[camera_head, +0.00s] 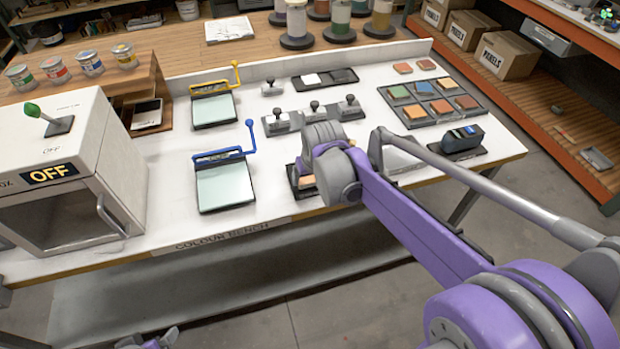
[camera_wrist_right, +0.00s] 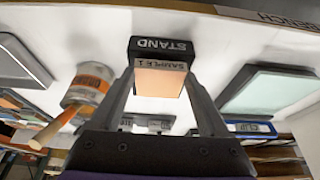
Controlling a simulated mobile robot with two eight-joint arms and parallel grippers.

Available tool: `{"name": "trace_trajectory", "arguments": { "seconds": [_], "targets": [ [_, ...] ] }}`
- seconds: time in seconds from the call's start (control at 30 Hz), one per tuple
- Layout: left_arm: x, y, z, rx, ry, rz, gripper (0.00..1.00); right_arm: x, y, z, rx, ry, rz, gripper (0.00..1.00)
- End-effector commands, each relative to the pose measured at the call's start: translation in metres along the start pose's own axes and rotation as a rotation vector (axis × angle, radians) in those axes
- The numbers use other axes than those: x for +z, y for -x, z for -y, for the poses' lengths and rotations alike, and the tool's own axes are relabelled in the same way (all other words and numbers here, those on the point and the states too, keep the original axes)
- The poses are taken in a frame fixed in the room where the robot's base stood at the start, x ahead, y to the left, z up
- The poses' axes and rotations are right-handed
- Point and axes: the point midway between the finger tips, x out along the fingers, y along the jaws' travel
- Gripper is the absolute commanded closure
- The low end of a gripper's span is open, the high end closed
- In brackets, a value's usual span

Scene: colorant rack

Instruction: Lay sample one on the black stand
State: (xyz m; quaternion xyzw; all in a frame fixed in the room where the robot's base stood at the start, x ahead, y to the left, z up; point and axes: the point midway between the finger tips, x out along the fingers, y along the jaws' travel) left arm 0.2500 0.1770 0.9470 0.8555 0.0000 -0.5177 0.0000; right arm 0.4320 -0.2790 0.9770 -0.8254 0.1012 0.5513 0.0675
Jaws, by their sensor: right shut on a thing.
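Sample one, a peach tile with a "SAMPLE 1" label (camera_wrist_right: 160,80), sits between the fingers of my right gripper (camera_wrist_right: 160,88) in the right wrist view. The gripper is shut on it. The black stand (camera_wrist_right: 163,46), marked "STAND", is right against the tile's labelled edge in that view; whether the tile rests on it I cannot tell. In the head view, a bit of the tile (camera_head: 307,182) and the dark stand (camera_head: 294,178) show at the bench's front edge, mostly hidden by my right wrist. A grey and purple part of my left arm (camera_head: 150,340) shows at the bottom edge; its jaws are unclear.
The blue-handled glass panel (camera_head: 225,186) lies left of the stand, with a yellow-handled one (camera_head: 213,110) behind it. Grey knobbed blocks (camera_head: 315,115) stand behind my wrist. A tile tray (camera_head: 433,101) and a dark device (camera_head: 463,138) are to the right. A can (camera_wrist_right: 88,85) shows in the wrist view.

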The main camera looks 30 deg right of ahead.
Motion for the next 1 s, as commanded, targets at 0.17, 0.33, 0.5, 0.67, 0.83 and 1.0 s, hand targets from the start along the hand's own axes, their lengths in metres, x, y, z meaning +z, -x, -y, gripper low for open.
{"name": "trace_trajectory", "arguments": {
  "seconds": [0.17,0.33,0.5,0.67,0.83,1.0],
  "targets": [
    [0.001,-0.001,0.0,0.0,0.0,0.001,0.16,0.003,-0.006,0.0,0.0,0.0,0.0,0.75],
    [0.001,-0.001,0.0,0.0,0.0,0.001,0.16,0.003,-0.006,0.0,0.0,0.0,0.0,0.75],
    [0.003,-0.003,0.0,0.0,0.0,0.003,0.16,0.004,-0.009,0.0,0.0,0.0,0.0,0.14],
    [0.003,-0.003,0.0,0.0,0.0,0.002,0.16,0.004,-0.009,0.0,0.0,0.0,0.0,0.0],
    [0.002,-0.002,0.0,0.0,0.0,0.002,0.16,0.003,-0.008,0.0,0.0,0.0,0.0,0.0],
    [-0.002,0.001,0.0,0.0,0.0,-0.001,0.16,0.002,0.008,0.0,0.0,0.0,-0.001,0.0]
  ]
}}
